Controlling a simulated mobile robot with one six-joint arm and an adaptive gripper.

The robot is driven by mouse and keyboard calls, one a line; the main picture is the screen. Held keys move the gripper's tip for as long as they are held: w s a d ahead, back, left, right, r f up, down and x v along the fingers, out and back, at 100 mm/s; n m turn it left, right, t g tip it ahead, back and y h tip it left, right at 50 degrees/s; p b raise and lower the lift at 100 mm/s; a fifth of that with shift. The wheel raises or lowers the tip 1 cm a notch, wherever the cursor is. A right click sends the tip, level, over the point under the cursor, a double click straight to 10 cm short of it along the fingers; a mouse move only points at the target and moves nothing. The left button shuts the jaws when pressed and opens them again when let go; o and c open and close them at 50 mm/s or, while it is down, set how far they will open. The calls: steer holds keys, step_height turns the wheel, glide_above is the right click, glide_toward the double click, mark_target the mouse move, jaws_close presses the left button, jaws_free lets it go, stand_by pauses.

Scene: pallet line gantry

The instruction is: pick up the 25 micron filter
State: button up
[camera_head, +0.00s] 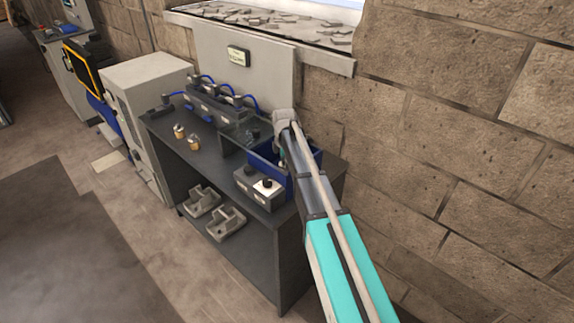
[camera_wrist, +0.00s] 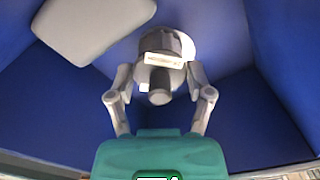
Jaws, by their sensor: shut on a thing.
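In the wrist view, my gripper (camera_wrist: 160,76) is shut on a grey round filter (camera_wrist: 158,43) with a narrower stub facing the camera. A pale label crosses the filter, but its print is too small to read for certain. A white round surface shows behind it. The filter and gripper are down inside a blue bin (camera_wrist: 270,100). In the head view, the blue bin (camera_head: 262,164) stands at the right end of the bench, and my arm reaches over it. The fingers and the filter are hidden there by my arm and the bin wall.
A pale rounded block (camera_wrist: 92,24) lies in the bin, left of the filter. On the dark bench (camera_head: 168,142) stand a grey box with knobs (camera_head: 258,190), a row of blue-hosed units (camera_head: 215,108) and two small brass-coloured parts (camera_head: 187,137). A stone wall (camera_head: 450,130) rises close on the right.

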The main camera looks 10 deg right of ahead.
steer(key=shift+r, duration=0.15)
step_height(320, 180, up, 10)
steer(key=p, duration=0.9)
steer(key=shift+p, duration=0.4)
